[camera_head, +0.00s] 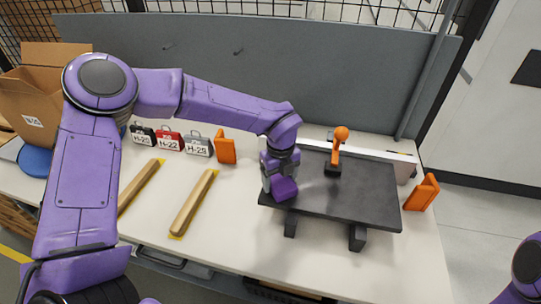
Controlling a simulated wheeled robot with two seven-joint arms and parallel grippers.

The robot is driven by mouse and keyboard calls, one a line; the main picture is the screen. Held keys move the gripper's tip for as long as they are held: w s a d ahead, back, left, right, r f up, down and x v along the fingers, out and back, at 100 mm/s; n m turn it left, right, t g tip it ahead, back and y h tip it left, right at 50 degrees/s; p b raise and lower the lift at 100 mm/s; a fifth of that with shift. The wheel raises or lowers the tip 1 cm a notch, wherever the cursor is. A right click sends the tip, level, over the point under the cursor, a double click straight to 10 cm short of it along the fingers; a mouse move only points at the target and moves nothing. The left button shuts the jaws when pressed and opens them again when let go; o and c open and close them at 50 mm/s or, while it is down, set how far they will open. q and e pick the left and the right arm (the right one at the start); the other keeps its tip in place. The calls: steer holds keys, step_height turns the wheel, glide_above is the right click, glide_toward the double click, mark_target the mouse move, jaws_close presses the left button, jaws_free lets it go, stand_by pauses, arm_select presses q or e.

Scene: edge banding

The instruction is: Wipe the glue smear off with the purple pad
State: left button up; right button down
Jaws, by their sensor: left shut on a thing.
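My left gripper (278,178) is over the left end of a dark grey panel (362,196), pointing down. It is shut on the purple pad (284,189), which sits at or just above the panel's top; I cannot tell whether it touches. The glue smear cannot be made out; the pad and gripper hide part of the panel's left end. Of my right arm only a purple part shows at the lower right edge; its gripper is out of view.
The panel rests on dark supports (357,239). An orange-handled clamp (335,155) stands on its back part. Orange blocks (421,193) stand beside it. A cardboard box (35,100) is far left. The table front is clear.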

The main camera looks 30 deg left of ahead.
arm_select(q)
steer(key=shift+s+a, duration=0.1)
steer(key=shift+a, duration=0.35)
steer(key=shift+s+a+r, duration=0.1)
steer(key=shift+a+r, duration=0.05)
steer(key=shift+a, duration=0.15)
step_height(320, 180, up, 2)
steer(key=shift+r+p, duration=0.25)
steer(key=shift+p, duration=0.65)
step_height(320, 180, up, 2)
steer(key=shift+d+r+p, duration=0.1)
steer(key=shift+r+p, duration=0.1)
steer(key=shift+p, duration=0.55)
steer(key=shift+r+p, duration=1.05)
steer(key=shift+r, duration=0.45)
